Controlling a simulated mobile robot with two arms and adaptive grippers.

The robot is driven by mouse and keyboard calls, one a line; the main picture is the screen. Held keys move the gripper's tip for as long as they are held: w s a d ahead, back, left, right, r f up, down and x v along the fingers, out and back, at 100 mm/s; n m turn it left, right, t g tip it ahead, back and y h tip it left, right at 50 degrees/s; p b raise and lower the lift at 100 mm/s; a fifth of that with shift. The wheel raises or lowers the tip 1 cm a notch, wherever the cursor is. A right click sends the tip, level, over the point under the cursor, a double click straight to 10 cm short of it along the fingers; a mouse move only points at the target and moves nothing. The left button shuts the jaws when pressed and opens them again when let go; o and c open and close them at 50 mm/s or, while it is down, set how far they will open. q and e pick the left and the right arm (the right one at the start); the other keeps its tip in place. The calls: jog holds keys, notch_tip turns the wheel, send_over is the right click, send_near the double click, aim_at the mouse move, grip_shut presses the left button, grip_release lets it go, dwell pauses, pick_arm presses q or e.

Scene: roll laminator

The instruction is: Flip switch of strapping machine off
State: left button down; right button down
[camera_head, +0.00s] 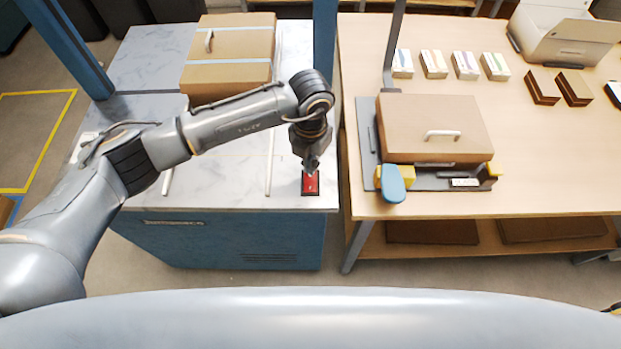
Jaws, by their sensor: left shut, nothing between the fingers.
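The strapping machine (222,246) is a blue cabinet with a pale marble-like top, left of centre. A red switch (311,186) in a dark frame sits at the front right corner of its top. My left gripper (311,170) is shut and points down at the switch, its fingertips over the switch's upper part. I cannot tell whether the tips touch it. The gripper hides part of the switch, and its on or off position is not clear. My right gripper is not in view.
A strapped cardboard box (230,62) lies at the back of the machine top. A blue post (325,45) rises behind the switch. To the right, a wooden table (545,150) holds another box (433,125) on a dark device with a blue handle (392,184).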

pick_arm(q)
jog(key=shift+f+b, duration=1)
jog(key=shift+f, duration=0.1)
dwell(0.6)
jog(key=shift+r, duration=0.15)
jog(key=shift+r+p, duration=1.9)
jog(key=shift+r, duration=1.5)
